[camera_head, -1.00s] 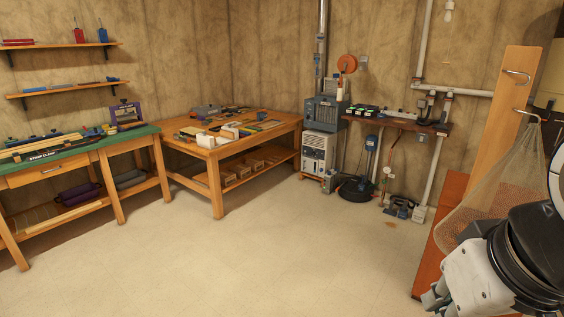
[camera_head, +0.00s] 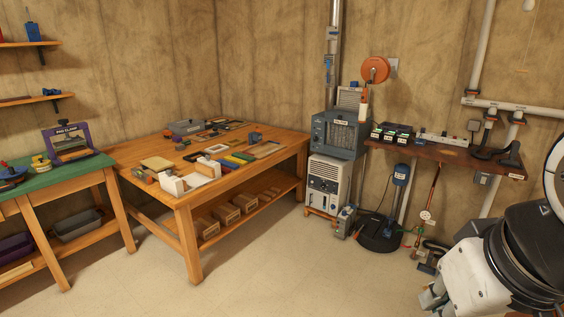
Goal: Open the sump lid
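The sump lid (camera_head: 378,238) looks to be the black round cover on the floor in the back right corner.
A wooden workbench (camera_head: 140,158) with tools stands left of the lid. A dehumidifier (camera_head: 327,180) under a blue-grey heater (camera_head: 340,134) stands just left of it. A wall shelf (camera_head: 450,154) overhangs the right side, with a pipe and cables below. The floor (camera_head: 270,275) in front is clear.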

